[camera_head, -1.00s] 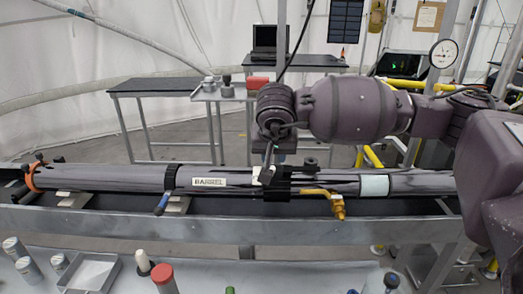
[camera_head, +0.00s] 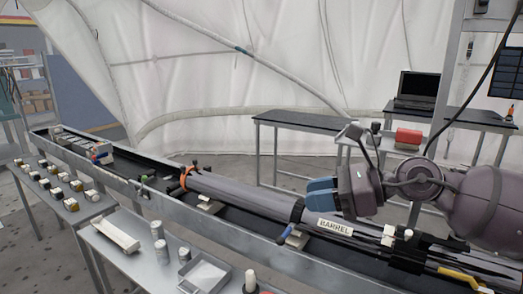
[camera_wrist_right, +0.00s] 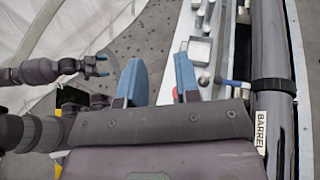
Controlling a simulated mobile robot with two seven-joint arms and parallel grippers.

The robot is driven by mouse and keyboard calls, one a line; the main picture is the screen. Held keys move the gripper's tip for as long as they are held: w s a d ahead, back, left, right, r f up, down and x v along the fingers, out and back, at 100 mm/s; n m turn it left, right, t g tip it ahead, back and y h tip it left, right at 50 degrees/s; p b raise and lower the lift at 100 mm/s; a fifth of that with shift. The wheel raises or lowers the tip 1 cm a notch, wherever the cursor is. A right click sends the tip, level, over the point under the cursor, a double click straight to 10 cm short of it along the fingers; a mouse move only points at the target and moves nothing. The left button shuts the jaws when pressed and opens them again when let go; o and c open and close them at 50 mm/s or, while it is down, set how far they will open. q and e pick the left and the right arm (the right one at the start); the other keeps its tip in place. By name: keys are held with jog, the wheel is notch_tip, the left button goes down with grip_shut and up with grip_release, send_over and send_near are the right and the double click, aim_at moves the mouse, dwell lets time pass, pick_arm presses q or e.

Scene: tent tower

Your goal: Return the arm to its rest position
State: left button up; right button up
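My right arm reaches in from the right in the head view, above the long grey tube labelled BARREL (camera_head: 240,194). My right gripper (camera_head: 322,194) has blue fingers pointing left, near the label. In the right wrist view the right gripper (camera_wrist_right: 160,82) shows its two blue fingers apart with nothing between them. The barrel (camera_wrist_right: 268,50) runs along the right of that view, apart from the fingers. My left arm is outside the head view. My left gripper (camera_wrist_right: 101,64) shows small at the left in the right wrist view, and its finger gap is unclear.
The barrel lies in a long dark trough (camera_head: 150,190) with metal rails. A bench (camera_head: 130,262) in front holds a white tray (camera_head: 205,273) and small canisters. A black table (camera_head: 300,122) and a laptop (camera_head: 417,90) stand behind. Tent walls close the back.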

jog(key=w+d+f+n+t+h, duration=0.1)
jog(key=d+f+n+t+h, duration=0.5)
jog(key=f+n, duration=0.75)
jog(key=d+f+n+t+h, duration=0.2)
jog(key=d+f+n+t, duration=0.4)
jog(key=n, duration=1.2)
jog(key=s+d+f+m+g+h, duration=0.2)
jog(key=s+f+m, duration=0.3)
jog(key=s+f, duration=0.7)
jog(key=s+d+f+m+g+h, duration=0.2)
jog(key=s+d+f+m+h, duration=0.1)
jog(key=s+f, duration=1)
jog(key=shift+s+d+f+m+g+h, duration=0.25)
jog(key=shift+m+h, duration=0.35)
jog(key=shift+m, duration=0.55)
jog(key=shift+w+a, duration=0.1)
